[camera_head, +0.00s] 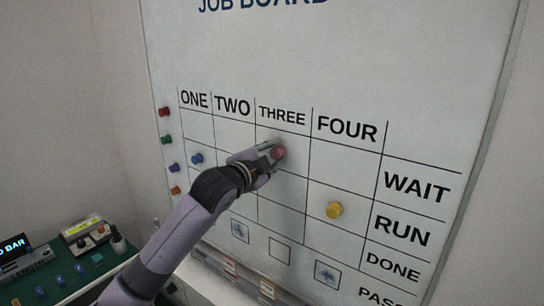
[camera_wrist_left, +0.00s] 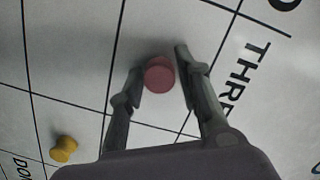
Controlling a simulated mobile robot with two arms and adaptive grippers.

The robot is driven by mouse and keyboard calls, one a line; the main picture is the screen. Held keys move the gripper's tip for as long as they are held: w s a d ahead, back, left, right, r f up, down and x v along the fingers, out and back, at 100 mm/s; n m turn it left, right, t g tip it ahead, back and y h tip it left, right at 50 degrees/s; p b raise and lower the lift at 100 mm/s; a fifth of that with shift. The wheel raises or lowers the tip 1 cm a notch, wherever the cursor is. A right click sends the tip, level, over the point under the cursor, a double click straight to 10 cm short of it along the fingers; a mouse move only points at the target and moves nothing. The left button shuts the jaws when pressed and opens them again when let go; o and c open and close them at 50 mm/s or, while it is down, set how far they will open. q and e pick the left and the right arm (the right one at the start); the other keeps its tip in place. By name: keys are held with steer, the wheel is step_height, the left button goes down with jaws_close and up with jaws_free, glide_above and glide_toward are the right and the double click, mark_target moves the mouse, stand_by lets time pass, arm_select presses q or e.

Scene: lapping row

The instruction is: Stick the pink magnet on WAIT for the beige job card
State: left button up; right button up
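The pink magnet (camera_head: 279,152) is against the white job board (camera_head: 420,70), in column THREE in the row labelled WAIT (camera_head: 417,187). My left gripper (camera_head: 268,151) is at the board around the magnet. In the left wrist view the pink magnet (camera_wrist_left: 159,75) lies between the two fingertips (camera_wrist_left: 160,66), with a small gap seen at the right finger. The fingers look slightly apart from it. My right gripper is not in view.
A yellow magnet (camera_head: 334,210) is in column FOUR, row RUN. A blue magnet (camera_head: 197,159) is in column ONE. Several spare magnets (camera_head: 167,140) line the board's left edge. A green-topped bench (camera_head: 75,270) with devices stands at lower left.

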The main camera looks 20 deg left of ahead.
arm_select(q)
steer(key=o, duration=0.4)
steer(key=shift+c, duration=0.2)
steer(key=shift+s+f, duration=0.1)
